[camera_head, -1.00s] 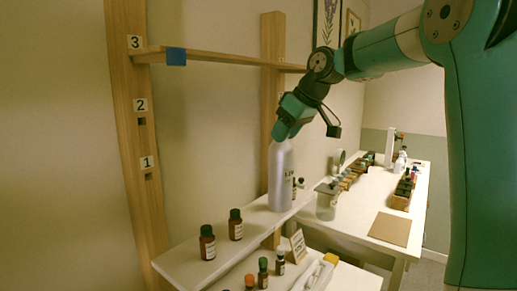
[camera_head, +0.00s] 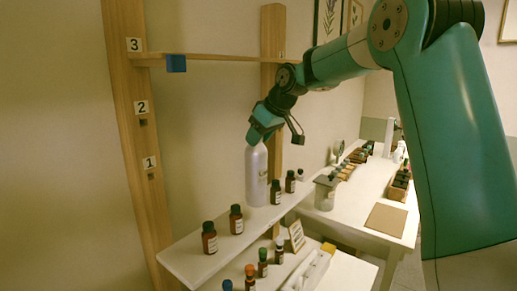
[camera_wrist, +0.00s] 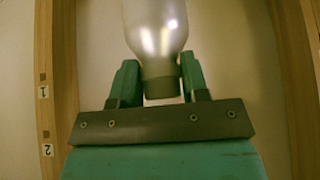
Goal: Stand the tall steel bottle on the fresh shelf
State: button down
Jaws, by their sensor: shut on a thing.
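The tall steel bottle (camera_head: 257,178) is upright, silver with faint dark lettering on its side. My gripper (camera_head: 258,143) is shut on its neck from above. In the wrist view the bottle (camera_wrist: 157,35) shows with its neck end between the two green fingers (camera_wrist: 160,85). Its base is at the white shelf board (camera_head: 180,262), in line with the brown bottles; I cannot tell whether it touches the board. No label naming the fresh shelf can be read.
On the board, brown bottles stand left (camera_head: 236,219) and right (camera_head: 275,192) of the steel bottle. Below are small coloured-cap bottles (camera_head: 263,263) and a sign (camera_head: 296,236). A white table (camera_head: 350,222) stands right.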

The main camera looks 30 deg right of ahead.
aim_at(262, 144)
notch_tip(262, 144, down, 2)
jog(key=shift+f+p, duration=0.2)
jog(key=shift+p, duration=0.35)
jog(key=shift+w+f+p, duration=0.2)
jog(key=shift+f+p, duration=0.4)
jog(key=shift+f, duration=0.2)
jog(key=shift+f, duration=0.1)
